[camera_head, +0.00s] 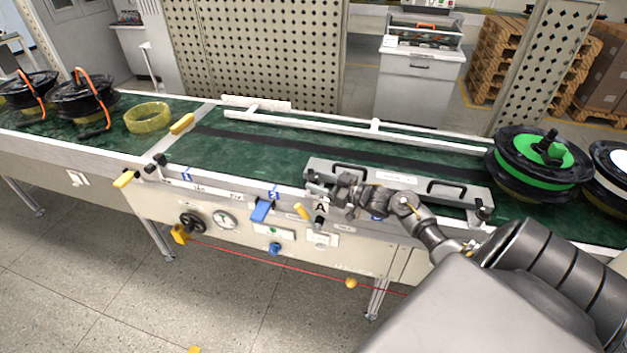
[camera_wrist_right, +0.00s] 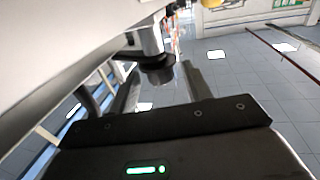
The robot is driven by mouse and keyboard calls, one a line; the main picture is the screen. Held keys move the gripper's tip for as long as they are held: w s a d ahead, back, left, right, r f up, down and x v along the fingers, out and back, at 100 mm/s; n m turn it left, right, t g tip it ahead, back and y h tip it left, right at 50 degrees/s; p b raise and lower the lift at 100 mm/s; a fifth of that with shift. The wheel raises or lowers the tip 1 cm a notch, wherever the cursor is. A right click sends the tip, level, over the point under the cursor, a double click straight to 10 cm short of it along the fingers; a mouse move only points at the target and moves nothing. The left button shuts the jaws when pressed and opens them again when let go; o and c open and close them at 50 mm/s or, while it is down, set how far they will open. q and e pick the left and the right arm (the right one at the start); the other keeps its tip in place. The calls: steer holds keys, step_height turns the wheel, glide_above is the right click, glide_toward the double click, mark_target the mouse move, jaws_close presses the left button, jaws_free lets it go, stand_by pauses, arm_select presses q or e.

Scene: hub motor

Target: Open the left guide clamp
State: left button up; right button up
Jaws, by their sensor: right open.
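The guide (camera_head: 400,180) is a long pale grey bar with black handles, lying along the front edge of the green conveyor. A small dark clamp fitting (camera_head: 482,211) sits at its right end. The left end, where the left guide clamp would be, is mostly covered by my right gripper (camera_head: 332,190). In the right wrist view, the right gripper (camera_wrist_right: 160,90) has its two fingers apart. A dark round knob on a pale stem (camera_wrist_right: 156,64) shows between or just beyond the fingers; contact cannot be told. My left gripper is out of view.
The front panel holds a blue lever (camera_head: 262,210), a yellow handle (camera_head: 302,211), a black handwheel (camera_head: 192,222) and a gauge (camera_head: 226,219). A green-topped spool (camera_head: 520,165) stands right. A red cord (camera_head: 270,262) runs below. The conveyor's middle is clear.

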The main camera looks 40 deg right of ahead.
steer(key=b+v, duration=0.1)
steer(key=v, duration=0.7)
steer(key=shift+s, duration=0.25)
steer(key=shift+d, duration=0.15)
